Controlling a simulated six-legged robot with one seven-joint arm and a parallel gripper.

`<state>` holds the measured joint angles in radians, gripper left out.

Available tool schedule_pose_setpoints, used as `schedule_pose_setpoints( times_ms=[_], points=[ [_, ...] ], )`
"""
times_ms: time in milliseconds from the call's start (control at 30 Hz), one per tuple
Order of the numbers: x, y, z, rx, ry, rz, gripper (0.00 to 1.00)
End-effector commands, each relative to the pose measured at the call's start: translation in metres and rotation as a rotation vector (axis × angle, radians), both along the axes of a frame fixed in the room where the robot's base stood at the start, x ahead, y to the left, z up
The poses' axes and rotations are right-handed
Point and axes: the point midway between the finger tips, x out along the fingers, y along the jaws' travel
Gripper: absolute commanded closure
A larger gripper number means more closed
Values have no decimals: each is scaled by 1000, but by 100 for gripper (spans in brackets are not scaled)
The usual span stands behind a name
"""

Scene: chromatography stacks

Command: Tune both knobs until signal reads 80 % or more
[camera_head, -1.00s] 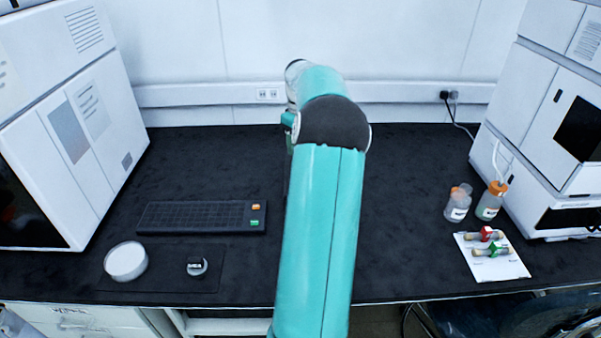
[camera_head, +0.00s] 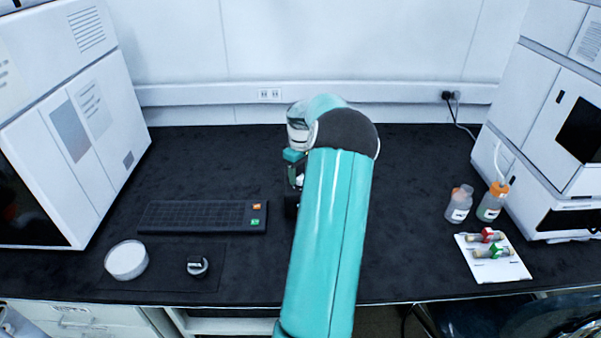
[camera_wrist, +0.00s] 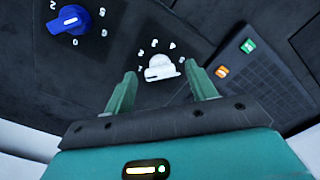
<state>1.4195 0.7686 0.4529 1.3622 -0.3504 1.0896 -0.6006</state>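In the wrist view, a white knob (camera_wrist: 160,68) sits on a dark panel inside a ring of white numbers. A blue knob (camera_wrist: 72,19) with its own number ring lies at the upper left. My gripper (camera_wrist: 161,73) is open, its two teal fingers apart on either side of the white knob in the picture. I cannot tell whether they touch it or are still above it. In the head view my arm hides both knobs, and the gripper is mostly hidden beside it. I see no signal reading in either view.
A black keyboard (camera_head: 170,217) with orange and green keys lies left of my arm. A white round container (camera_head: 126,260) and a small black item (camera_head: 197,266) are in front of it. Bottles (camera_head: 492,203) and a white card (camera_head: 486,268) stand at right. White instruments flank the bench.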

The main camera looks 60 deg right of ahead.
Motion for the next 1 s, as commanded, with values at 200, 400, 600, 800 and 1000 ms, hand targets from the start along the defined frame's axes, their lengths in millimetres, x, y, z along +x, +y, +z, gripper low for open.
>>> schedule_pose_setpoints(
  times_ms=[200,400,600,800,1000],
  points=[
    [0,0,0,0,0,0,85],
    [0,0,1,0,0,-5,88],
    [1,0,1,0,0,-49,88],
    [1,0,1,-1,1,-161,88],
    [1,0,1,-3,0,-321,88]
  ],
)
